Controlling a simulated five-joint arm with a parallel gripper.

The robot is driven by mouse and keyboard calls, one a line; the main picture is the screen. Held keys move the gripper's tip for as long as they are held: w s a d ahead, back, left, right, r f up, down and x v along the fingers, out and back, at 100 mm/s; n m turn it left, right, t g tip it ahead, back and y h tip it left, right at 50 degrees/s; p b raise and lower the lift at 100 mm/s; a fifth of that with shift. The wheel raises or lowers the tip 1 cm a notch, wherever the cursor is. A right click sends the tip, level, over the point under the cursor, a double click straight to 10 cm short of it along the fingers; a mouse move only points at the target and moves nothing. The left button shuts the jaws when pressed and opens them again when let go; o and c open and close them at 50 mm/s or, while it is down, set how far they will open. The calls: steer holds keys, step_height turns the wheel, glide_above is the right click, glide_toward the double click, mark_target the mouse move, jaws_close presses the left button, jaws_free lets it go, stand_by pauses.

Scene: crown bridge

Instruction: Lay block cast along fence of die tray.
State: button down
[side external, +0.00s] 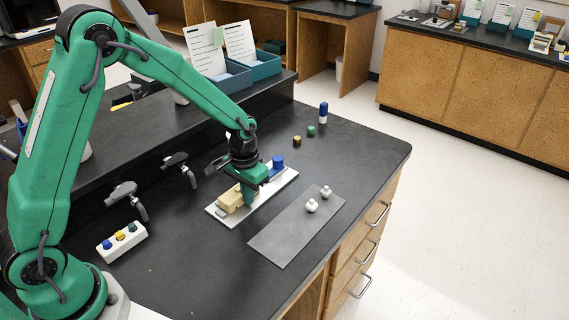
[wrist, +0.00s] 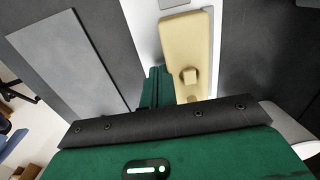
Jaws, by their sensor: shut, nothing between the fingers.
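The block cast (side external: 229,202) is a tan block with a small raised knob. It lies on the white die tray (side external: 263,194) in the side view, partly hidden by my gripper (side external: 248,199). In the wrist view, the cast (wrist: 203,40) lies lengthwise over the white tray (wrist: 143,28), with its near end hidden behind my wrist. My green fingers (wrist: 157,86) are shut and empty, low beside the cast. I cannot tell whether they touch it.
A blue cylinder (side external: 278,162) stands at the tray's far end. A grey plate (side external: 282,236) with two small white pieces lies to the right. Two taps (side external: 123,194) and a white button box (side external: 121,242) are on the left.

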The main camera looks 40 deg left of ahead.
steer(key=shift+d, duration=0.15)
steer(key=shift+d, duration=0.6)
steer(key=shift+r, duration=0.1)
step_height(320, 180, up, 7)
stand_by(1.2)
